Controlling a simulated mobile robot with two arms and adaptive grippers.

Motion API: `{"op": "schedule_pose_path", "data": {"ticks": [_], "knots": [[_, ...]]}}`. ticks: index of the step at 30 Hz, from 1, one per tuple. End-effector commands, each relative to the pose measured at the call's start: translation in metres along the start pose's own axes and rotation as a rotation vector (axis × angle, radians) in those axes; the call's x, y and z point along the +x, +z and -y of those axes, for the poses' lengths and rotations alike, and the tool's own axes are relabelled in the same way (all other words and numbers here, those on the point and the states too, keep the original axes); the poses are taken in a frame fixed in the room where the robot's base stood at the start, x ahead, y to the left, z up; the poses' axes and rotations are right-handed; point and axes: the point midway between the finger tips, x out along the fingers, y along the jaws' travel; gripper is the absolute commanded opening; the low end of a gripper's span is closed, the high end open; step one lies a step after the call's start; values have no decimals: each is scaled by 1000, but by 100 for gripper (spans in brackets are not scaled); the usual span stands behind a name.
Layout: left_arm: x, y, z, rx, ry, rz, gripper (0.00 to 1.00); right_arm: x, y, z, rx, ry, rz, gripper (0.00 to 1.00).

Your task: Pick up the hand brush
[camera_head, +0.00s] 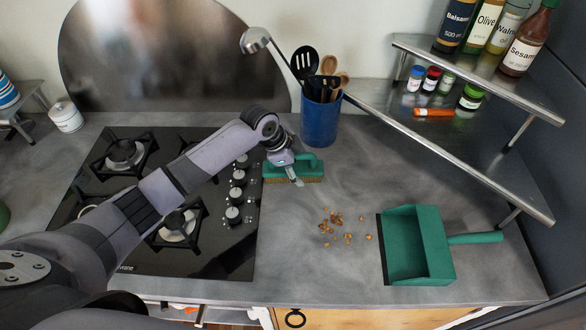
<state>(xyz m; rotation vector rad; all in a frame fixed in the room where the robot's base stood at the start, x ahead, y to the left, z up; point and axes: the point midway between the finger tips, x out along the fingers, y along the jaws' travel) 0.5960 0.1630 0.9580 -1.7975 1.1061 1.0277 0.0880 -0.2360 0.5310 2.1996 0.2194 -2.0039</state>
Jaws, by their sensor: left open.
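The hand brush (312,167) is green with tan bristles and lies on the grey counter, just right of the hob and in front of the blue utensil pot. My left gripper (297,182) is over the brush, its fingers pointing down and hiding part of it. The gripper is open. Whether its fingers touch the handle cannot be told. My right gripper is not in view.
A green dustpan (421,245) lies at the right, with brown crumbs (338,218) scattered left of it. A blue pot (320,122) of utensils stands behind the brush. A gas hob (150,255) is at the left, and a two-tier metal rack (440,143) with bottles at the right.

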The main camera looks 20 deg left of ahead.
Motion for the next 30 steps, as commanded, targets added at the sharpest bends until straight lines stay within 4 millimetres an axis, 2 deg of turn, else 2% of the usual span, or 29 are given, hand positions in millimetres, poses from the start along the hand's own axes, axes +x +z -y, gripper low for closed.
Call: {"op": "schedule_pose_path", "data": {"ticks": [14, 30], "knots": [[3, 1, -1, 0, 0, 0, 71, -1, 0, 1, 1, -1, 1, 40], [3, 1, -1, 0, 0, 0, 36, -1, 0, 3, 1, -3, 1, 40]]}}
